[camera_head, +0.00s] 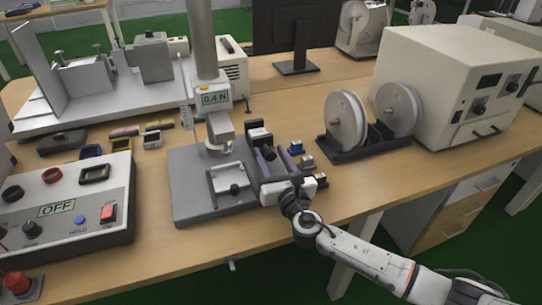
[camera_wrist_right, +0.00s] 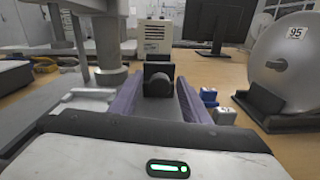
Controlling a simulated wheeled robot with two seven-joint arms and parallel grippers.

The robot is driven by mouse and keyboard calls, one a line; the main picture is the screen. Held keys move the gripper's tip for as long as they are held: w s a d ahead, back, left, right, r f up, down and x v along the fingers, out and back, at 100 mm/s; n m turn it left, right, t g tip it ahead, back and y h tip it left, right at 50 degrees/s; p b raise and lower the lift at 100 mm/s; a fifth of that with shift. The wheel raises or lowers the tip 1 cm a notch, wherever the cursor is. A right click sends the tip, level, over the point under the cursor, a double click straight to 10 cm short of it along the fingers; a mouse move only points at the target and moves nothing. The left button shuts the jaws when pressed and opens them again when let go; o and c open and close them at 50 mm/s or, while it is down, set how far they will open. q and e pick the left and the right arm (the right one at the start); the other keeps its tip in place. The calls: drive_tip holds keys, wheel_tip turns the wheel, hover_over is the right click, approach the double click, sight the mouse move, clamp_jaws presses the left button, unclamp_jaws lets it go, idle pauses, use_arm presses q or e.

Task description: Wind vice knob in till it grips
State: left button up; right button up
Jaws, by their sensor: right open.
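A dark vice block (camera_head: 258,137) with a pale top stands beside the grey test-stand base on the bench. In the right wrist view its round dark knob (camera_wrist_right: 160,85) faces me, in front of the black block (camera_wrist_right: 157,70). My right gripper (camera_head: 268,160) is open and reaches in from the front right. Its two purple fingers (camera_wrist_right: 160,103) lie on either side of the knob, with visible gaps. Contact with the knob does not show. The gripper body hides the near part of the vice in the head view. My left gripper is not in view.
The test stand (camera_head: 205,95) reads 0.4 N; its base (camera_head: 190,175) holds a small plate fixture (camera_head: 228,178). Small blocks (camera_head: 306,162) sit close to the right of my gripper. Reels (camera_head: 345,122) stand farther right. A control box (camera_head: 75,205) showing OFF fills the left.

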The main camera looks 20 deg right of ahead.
drive_tip(key=c, duration=1)
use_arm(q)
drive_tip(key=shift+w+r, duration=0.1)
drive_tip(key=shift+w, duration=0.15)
use_arm(e)
drive_tip(key=shift+c, duration=0.2)
